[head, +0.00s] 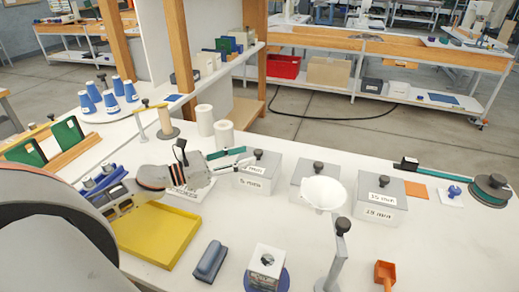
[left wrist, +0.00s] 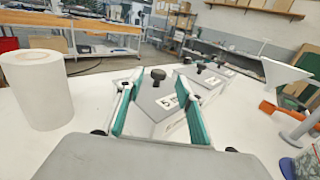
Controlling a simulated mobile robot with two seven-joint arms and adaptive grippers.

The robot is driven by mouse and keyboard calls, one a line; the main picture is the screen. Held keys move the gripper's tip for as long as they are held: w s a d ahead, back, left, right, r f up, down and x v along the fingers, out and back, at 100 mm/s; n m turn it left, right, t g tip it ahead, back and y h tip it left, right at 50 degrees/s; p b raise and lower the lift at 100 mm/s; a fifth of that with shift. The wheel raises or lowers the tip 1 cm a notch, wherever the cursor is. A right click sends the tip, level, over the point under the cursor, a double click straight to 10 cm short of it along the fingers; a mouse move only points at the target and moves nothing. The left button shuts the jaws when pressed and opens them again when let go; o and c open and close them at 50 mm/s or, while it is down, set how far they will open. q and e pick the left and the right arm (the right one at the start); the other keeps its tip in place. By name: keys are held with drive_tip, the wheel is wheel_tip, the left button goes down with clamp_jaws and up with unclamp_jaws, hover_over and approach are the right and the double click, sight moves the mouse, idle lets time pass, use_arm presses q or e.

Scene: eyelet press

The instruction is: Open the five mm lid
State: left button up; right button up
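The five mm box (head: 256,182) is a grey-white box with a "5 mm" label on its front. Its grey lid (head: 269,162) is on, with a dark knob (head: 258,154) on top. In the left wrist view the lid (left wrist: 150,103) and its knob (left wrist: 158,74) show ahead, between the fingers in the picture. My left gripper (head: 241,158) is at the left side of this box, its green-padded fingers apart and pointing toward the knob. In the left wrist view the open gripper (left wrist: 160,88) holds nothing. My right gripper is not in view.
Two similar lidded boxes (head: 300,191) (head: 378,209) stand to the right. A white funnel (head: 322,192) stands before the middle one. White rolls (head: 223,133) are behind my left gripper. A yellow tray (head: 160,235), blue block (head: 210,261) and orange scoop (head: 385,272) lie in front.

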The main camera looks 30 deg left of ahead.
sight(258, 151)
use_arm(q)
drive_tip(key=shift+p+x, duration=0.4)
drive_tip(key=shift+x, duration=2.4)
drive_tip(key=shift+w+a, duration=0.1)
clamp_jaws()
